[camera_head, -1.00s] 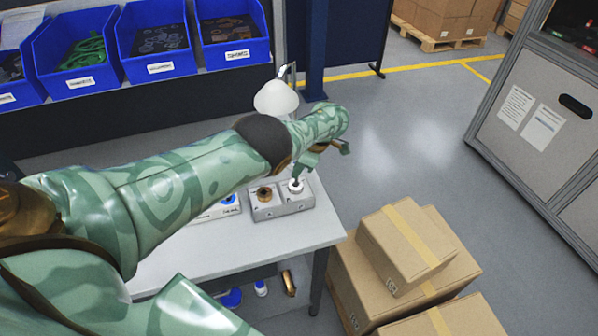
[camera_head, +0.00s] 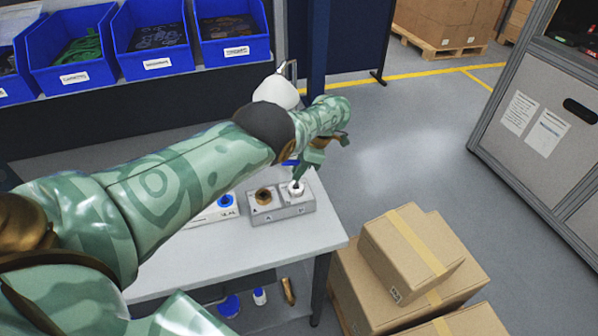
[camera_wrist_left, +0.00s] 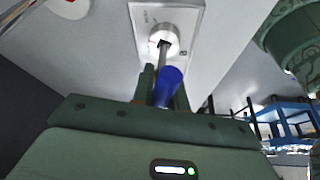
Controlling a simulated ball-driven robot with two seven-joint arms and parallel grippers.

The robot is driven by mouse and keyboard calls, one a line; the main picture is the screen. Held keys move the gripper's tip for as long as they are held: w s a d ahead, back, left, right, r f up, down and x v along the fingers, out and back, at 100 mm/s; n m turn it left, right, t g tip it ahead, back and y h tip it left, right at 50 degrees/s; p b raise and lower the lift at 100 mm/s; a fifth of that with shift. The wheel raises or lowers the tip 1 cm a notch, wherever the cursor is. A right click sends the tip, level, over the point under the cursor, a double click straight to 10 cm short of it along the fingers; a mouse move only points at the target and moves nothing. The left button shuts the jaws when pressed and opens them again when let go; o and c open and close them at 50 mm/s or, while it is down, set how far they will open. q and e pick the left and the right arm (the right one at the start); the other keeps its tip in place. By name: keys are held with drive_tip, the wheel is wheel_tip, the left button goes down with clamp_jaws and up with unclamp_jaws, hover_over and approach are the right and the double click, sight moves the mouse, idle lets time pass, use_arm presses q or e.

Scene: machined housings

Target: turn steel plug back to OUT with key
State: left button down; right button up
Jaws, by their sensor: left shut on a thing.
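The steel plug (camera_head: 296,188) is a pale round piece in the right part of a grey metal housing (camera_head: 281,213) on the table. It also shows in the wrist view (camera_wrist_left: 161,40), with a dark opening in its face. My left gripper (camera_head: 305,165) is above the plug, shut on the blue handle of the key (camera_wrist_left: 168,86). The key's thin grey shaft reaches the plug's dark opening; how deep it sits I cannot tell. A bit of the blue handle shows beside the fingers in the head view. The housing's markings are too small to read. My right gripper is out of view.
A brass plug (camera_head: 264,196) sits in the housing's left part. A white block with a blue round piece (camera_head: 226,201) stands to its left. A white lamp (camera_head: 276,92) is behind my forearm. Blue bins (camera_head: 235,30) line the back; cartons (camera_head: 412,250) stand right of the table.

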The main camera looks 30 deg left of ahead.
use_arm(q)
drive_tip(key=c, duration=1.3)
unclamp_jaws()
drive_tip(key=shift+d, duration=0.1)
